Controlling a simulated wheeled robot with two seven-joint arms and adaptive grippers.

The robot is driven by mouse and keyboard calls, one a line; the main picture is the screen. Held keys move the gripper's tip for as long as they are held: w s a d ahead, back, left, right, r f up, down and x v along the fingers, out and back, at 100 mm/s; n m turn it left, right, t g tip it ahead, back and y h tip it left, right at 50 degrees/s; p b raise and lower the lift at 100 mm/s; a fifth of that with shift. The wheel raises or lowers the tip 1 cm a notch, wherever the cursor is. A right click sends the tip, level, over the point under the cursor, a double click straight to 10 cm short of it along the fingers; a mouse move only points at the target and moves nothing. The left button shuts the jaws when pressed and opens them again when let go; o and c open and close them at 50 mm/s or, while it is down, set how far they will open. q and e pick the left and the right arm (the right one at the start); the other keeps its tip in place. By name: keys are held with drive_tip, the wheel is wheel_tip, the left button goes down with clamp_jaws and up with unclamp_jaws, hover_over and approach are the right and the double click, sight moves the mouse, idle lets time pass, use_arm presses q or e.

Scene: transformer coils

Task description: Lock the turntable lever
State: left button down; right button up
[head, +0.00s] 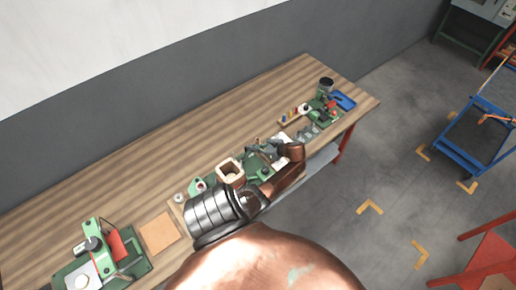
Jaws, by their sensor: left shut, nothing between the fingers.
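A green fixture (199,186) stands at the middle of the bench, with a tan square hollow block (230,171) on it. I cannot tell which part is the turntable, and no lever on it can be made out. My left arm crosses in front and hides part of this fixture. My left gripper (265,150), small and grey, is shut and empty over the right part of the green fixture, right of the square block. Whether it touches anything there is too small to tell. My right gripper is not in view.
The wooden bench (150,150) runs along a grey wall, its back strip clear. A green press-like device (93,245) and a tan board (158,233) are at the left. Another green station (325,112) and a blue tray (344,101) are at the right end. A blue cart (470,150) stands on the floor.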

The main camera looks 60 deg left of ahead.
use_arm(q)
drive_tip(key=shift+r, duration=0.1)
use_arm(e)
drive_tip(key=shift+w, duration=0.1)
use_arm(q)
drive_tip(key=shift+w+d, duration=0.15)
drive_tip(key=shift+d, duration=0.05)
drive_tip(key=w+d, duration=0.2)
drive_tip(key=w+d+p, duration=0.1)
drive_tip(key=w, duration=0.1)
drive_tip(key=shift+d+r, duration=0.25)
drive_tip(key=shift+r, duration=0.05)
drive_tip(key=b+v, duration=0.1)
drive_tip(key=v, duration=0.7)
drive_tip(key=shift+w+a, duration=0.35)
drive_tip(key=shift+w, duration=0.05)
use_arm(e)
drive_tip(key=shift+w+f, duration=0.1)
use_arm(q)
drive_tip(key=shift+r, duration=0.1)
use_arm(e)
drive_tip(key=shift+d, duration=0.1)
